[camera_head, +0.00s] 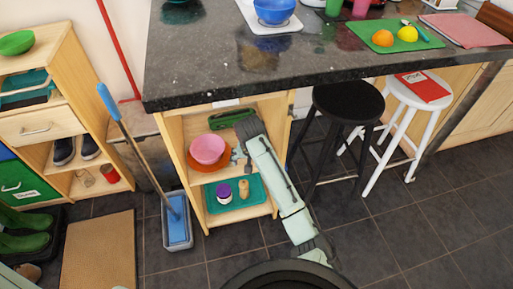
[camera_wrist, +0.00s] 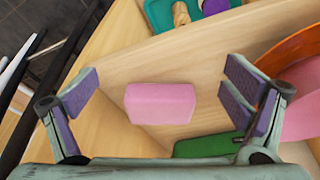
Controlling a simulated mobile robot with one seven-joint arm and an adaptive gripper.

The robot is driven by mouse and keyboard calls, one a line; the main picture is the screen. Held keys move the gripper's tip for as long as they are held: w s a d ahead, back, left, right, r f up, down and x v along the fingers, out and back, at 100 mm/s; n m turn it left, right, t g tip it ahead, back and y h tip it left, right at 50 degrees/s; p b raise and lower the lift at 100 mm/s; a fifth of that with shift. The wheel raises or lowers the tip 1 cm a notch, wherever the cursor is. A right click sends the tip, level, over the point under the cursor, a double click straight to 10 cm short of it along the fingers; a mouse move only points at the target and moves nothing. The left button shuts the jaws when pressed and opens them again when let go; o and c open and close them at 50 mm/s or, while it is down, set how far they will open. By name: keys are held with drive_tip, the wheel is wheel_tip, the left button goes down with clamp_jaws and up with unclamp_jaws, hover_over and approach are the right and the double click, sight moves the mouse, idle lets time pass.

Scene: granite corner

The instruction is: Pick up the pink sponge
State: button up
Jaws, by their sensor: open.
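The pink sponge (camera_wrist: 160,103) is a small rounded block in the wrist view. It rests on a light wooden surface of the shelf unit, between my two fingers in the picture, with clear space on both sides. My gripper (camera_wrist: 160,92) is open, its purple-padded fingers spread wide and not touching the sponge. In the head view my gripper (camera_head: 242,163) reaches into the open shelf under the dark counter. I cannot make out the sponge there; my arm and gripper cover that part of the shelf.
An orange plate (camera_wrist: 293,58) with a pink bowl (camera_head: 207,149) is close beside my gripper. A green object (camera_wrist: 207,146) lies near the sponge. A teal tray (camera_head: 252,205) with small jars is on the lower shelf. The granite counter (camera_head: 215,75) overhangs; a black stool (camera_head: 348,102) stands right.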

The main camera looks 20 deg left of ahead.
drive_tip(key=w, duration=0.3)
drive_tip(key=w+a, duration=0.1)
drive_tip(key=w, duration=0.2)
drive_tip(key=shift+a+p, duration=0.15)
drive_tip(key=shift+p, duration=0.25)
drive_tip(key=shift+w+f, duration=0.15)
drive_tip(key=shift+w, duration=0.15)
drive_tip(key=shift+f, duration=0.45)
drive_tip(key=c, duration=0.8)
drive_tip(key=shift+c, duration=0.2)
drive_tip(key=shift+r, duration=0.1)
drive_tip(key=shift+a+r, duration=0.1)
drive_tip(key=shift+r, duration=0.5)
drive_tip(key=s+d+b, duration=0.4)
drive_tip(key=s+d, duration=0.6)
drive_tip(key=s, duration=0.5)
